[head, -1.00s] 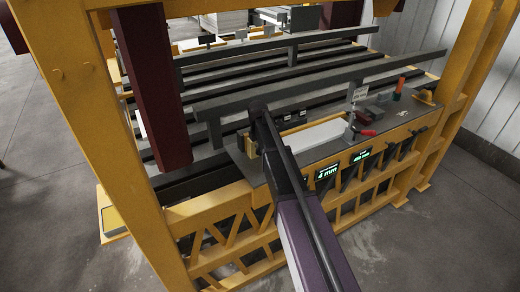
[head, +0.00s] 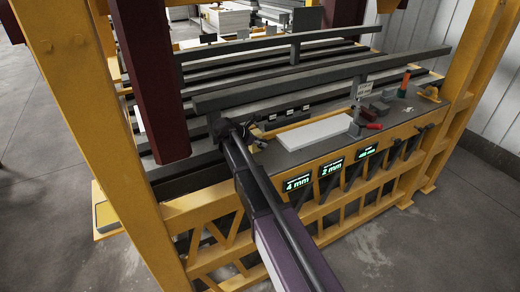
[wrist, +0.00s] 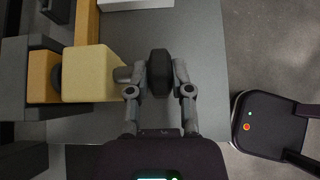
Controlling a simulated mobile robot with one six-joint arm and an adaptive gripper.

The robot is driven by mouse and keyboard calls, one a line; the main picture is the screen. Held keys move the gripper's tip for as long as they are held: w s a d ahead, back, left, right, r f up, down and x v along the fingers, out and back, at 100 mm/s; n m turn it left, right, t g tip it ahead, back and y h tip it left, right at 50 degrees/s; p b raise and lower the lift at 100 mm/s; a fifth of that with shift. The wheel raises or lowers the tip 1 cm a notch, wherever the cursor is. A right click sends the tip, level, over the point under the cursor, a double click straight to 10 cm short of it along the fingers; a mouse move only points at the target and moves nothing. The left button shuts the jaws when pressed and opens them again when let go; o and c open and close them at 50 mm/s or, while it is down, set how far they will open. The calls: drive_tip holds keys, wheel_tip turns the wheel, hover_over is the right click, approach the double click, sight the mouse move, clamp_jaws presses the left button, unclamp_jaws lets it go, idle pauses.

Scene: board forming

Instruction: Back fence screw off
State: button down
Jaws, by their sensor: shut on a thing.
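In the wrist view a black rounded knob (wrist: 160,72) stands beside a yellow block (wrist: 90,73), with a short grey collar (wrist: 124,74) between them. The knob looks like the head of the screw. My gripper (wrist: 160,82) has one finger on each side of the knob and is shut on it. In the head view my gripper (head: 222,128) is at the left end of the grey bench plate (head: 285,155), below the long grey rail (head: 300,85). There the arm hides the knob and most of the block.
A pale board (head: 316,131) lies on the plate, with a red-handled clamp (head: 366,125) to its right. Green displays (head: 331,168) line the yellow front beam. A dark red column (head: 150,90) stands close left of my gripper. Grey floor is free at the right front.

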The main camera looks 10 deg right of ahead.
drive_tip(key=h+b, duration=0.1)
drive_tip(key=b, duration=0.1)
drive_tip(key=f+t+h+b, duration=0.1)
drive_tip(key=h+b, duration=0.1)
drive_tip(key=b, duration=0.1)
drive_tip(key=shift+a+h, duration=0.15)
drive_tip(key=shift+h, duration=0.15)
drive_tip(key=h+b, duration=0.2)
drive_tip(key=b, duration=0.1)
drive_tip(key=t+h+b, duration=0.1)
drive_tip(key=b, duration=0.2)
drive_tip(key=shift+a+f+h+b, duration=0.15)
drive_tip(key=shift+h+b, duration=0.25)
drive_tip(key=t+h+b, duration=0.1)
drive_tip(key=b, duration=0.2)
drive_tip(key=shift+h, duration=0.4)
drive_tip(key=shift+b, duration=0.35)
drive_tip(key=shift+a+r+h, duration=0.1)
drive_tip(key=shift+r+h, duration=0.2)
drive_tip(key=shift+h, duration=0.1)
